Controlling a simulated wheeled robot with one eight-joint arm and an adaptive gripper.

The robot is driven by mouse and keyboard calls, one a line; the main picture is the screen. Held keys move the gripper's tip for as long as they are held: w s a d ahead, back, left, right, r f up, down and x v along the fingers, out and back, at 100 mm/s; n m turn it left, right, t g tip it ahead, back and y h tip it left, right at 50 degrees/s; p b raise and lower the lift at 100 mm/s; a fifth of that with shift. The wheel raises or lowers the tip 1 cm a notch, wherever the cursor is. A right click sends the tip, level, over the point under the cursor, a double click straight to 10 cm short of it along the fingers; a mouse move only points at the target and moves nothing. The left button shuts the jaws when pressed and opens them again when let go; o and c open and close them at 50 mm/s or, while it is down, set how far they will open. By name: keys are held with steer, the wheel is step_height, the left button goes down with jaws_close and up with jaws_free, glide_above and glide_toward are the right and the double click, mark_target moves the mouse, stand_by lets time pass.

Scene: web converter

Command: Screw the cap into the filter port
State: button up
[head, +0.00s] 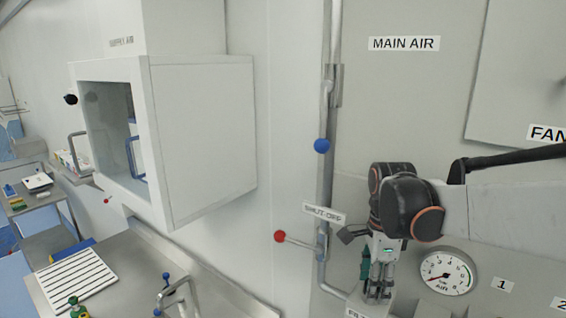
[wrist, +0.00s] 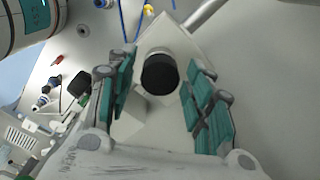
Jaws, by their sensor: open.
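My gripper (head: 378,292) points downward at the lower right of the head view, below my black arm joint and left of the pressure gauge. In the wrist view my gripper (wrist: 157,95) has its two green-padded fingers spread apart. A round black end piece (wrist: 160,74) on a short grey cylinder shows between the fingers, with a visible gap on each side. It sits in front of a pale angular block (wrist: 150,122). I cannot tell whether the black piece is the cap or the filter port. The head view does not show either clearly; my gripper covers that spot.
An air gauge (head: 444,271) is close to the right of my gripper. A vertical pipe (head: 326,200) with a red-knobbed shut-off lever (head: 280,236) and a blue knob (head: 321,145) stands to the left. A white cabinet (head: 205,130) juts out further left, above a grey bench (head: 125,265).

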stand_by(0.3)
steer(key=n, duration=0.4)
stand_by(0.3)
steer(key=n, duration=0.3)
steer(key=shift+b, duration=0.35)
steer(key=shift+f+n, duration=0.1)
steer(key=shift+n, duration=0.6)
steer(key=shift+f, duration=0.1)
